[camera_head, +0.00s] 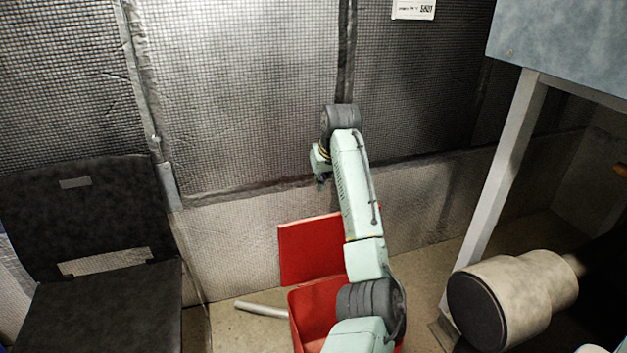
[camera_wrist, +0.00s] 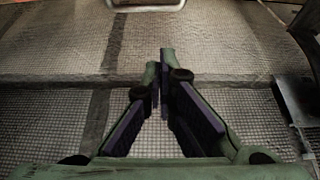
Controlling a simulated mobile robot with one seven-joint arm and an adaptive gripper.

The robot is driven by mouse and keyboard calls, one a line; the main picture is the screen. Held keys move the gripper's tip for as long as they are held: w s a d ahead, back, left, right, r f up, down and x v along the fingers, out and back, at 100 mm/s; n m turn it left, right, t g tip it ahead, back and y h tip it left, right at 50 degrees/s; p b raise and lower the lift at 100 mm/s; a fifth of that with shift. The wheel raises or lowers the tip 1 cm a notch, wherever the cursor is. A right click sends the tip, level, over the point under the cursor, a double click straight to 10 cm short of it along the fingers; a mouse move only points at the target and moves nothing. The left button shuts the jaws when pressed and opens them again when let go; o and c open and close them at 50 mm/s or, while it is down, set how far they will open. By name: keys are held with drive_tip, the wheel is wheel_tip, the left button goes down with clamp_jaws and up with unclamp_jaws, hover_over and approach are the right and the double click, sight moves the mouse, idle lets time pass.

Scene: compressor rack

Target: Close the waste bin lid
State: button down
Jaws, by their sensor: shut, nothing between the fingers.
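The red waste bin (camera_head: 312,312) stands on the floor at the bottom middle of the head view, partly hidden behind my arm. Its red lid (camera_head: 309,251) is open, raised up at the back of the bin near the wall. My arm reaches over the bin, and my gripper (camera_head: 321,183) hangs above the lid in front of the wall, apart from the lid as far as I can tell. In the wrist view my gripper (camera_wrist: 163,76) is shut with nothing between the fingertips. I cannot make out the bin or the lid there.
A black chair (camera_head: 95,225) stands at the left. A pale bar (camera_head: 261,309) lies on the floor beside the bin. A metal frame leg (camera_head: 508,165) and a beige cylinder (camera_head: 513,295) stand at the right. The mesh-covered wall (camera_head: 235,95) closes off the back.

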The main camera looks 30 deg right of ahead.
wheel_tip(320, 180, down, 8)
drive_tip(key=p, duration=0.3)
drive_tip(key=shift+s+r, duration=0.2)
drive_tip(key=shift+r, duration=0.05)
drive_tip(key=shift+s+a+f, duration=0.1)
drive_tip(key=shift+f, duration=0.05)
idle(0.3)
